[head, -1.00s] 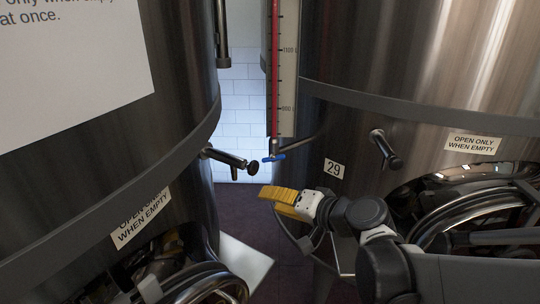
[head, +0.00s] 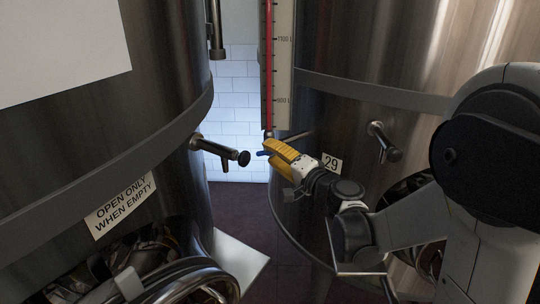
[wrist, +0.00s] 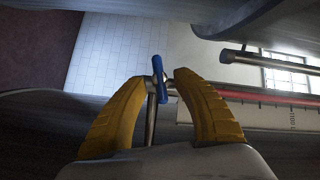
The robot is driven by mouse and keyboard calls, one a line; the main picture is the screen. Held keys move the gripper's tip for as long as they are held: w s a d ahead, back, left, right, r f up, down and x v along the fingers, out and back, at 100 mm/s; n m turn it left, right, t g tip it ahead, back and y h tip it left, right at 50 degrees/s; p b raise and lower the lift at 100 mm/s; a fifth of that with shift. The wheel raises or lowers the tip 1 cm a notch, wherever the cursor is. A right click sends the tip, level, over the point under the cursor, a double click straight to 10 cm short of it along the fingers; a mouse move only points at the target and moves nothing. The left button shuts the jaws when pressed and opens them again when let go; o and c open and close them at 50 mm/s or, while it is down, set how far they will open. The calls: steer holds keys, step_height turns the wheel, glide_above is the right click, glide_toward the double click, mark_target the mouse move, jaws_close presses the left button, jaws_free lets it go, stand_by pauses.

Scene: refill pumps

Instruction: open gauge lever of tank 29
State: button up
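Tank 29 (head: 365,105) is the large steel tank on the right of the head view, with a "29" label (head: 331,163). Its level gauge (head: 282,70), with a red column, stands upright at the tank's left side. The small blue gauge lever (head: 263,153) is at the gauge's foot, partly hidden by my gripper (head: 266,147). In the wrist view the blue lever (wrist: 158,68) lies between and slightly beyond the yellow fingertips of my gripper (wrist: 161,79). The fingers are apart, with a metal pipe (wrist: 151,120) running between them. I see no clear grip on the lever.
Another steel tank (head: 150,60) fills the left, with a black-ended tap (head: 225,150) reaching into the gap near my gripper. A second tap (head: 383,142) sticks out of tank 29, right of the label. White tiled wall (head: 238,110) shows behind the gap.

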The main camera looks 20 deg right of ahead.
steer(key=shift+w+a, duration=0.2)
steer(key=shift+w, duration=0.25)
steer(key=shift+c, duration=0.5)
jaws_close()
